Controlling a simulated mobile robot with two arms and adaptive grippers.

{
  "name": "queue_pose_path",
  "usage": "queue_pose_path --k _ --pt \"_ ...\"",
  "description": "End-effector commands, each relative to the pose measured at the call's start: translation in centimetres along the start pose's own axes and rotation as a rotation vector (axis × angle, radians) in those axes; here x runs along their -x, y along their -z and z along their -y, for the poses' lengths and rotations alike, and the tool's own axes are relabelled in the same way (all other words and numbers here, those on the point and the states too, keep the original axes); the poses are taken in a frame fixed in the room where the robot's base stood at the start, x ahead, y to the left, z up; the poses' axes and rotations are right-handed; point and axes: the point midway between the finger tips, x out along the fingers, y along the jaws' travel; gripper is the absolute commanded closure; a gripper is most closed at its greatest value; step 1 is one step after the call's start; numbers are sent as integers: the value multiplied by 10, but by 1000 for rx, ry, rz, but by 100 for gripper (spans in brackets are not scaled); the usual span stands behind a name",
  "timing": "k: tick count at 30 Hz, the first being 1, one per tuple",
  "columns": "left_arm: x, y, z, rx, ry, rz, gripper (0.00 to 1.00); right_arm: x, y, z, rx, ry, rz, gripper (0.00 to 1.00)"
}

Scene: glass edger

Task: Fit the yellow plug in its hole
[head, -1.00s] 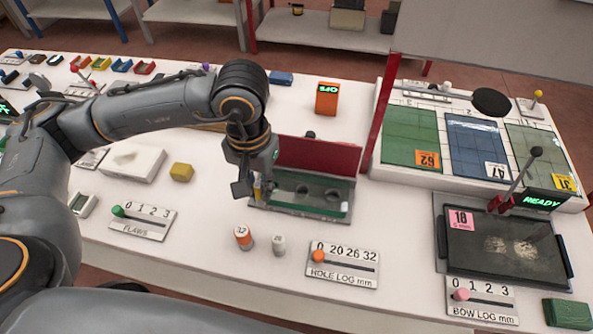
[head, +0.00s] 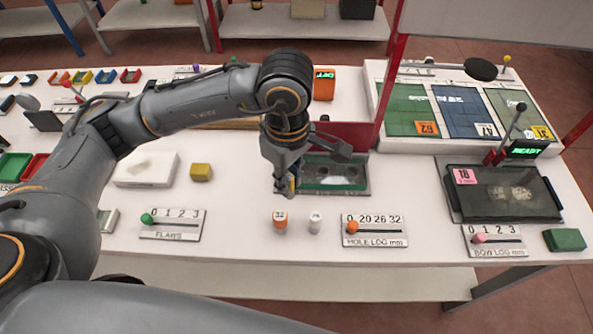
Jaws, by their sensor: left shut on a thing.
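My left gripper (head: 287,188) is shut on a small yellow plug (head: 292,184), which shows only partly between the fingers. The gripper hangs at the front left of a green plate with holes (head: 345,185) in a grey frame. The gripper and wrist cover the plate's left part; dark round holes show beyond them. I cannot tell the plug's height above the plate. An orange-and-white plug marked 32 (head: 280,222) and a white plug (head: 315,223) stand on the table in front. My right gripper is not in view.
A red panel (head: 345,134) stands behind the plate. The hole log slider (head: 375,229) and flaws slider (head: 173,224) lie near the front edge. A yellow block (head: 200,172) and a white slab (head: 147,169) lie left. A dark gauge tray (head: 505,190) lies right.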

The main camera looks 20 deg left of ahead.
Motion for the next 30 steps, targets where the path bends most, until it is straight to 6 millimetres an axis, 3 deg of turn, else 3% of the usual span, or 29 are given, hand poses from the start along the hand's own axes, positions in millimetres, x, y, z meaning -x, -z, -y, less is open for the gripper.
queue_pose_path --k 4,9,12,17,21,30 --pt "12 -18 -10 330 0 3 100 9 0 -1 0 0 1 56" --pt "22 -35 -19 666 1 3 100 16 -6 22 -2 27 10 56" --pt "25 -41 -22 806 2 2 100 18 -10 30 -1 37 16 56" --pt "27 -46 -25 929 3 1 100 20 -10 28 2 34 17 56" --pt "22 -33 -34 959 8 0 100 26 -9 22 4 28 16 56" --pt "-9 28 -73 959 7 -3 100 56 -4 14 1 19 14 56"
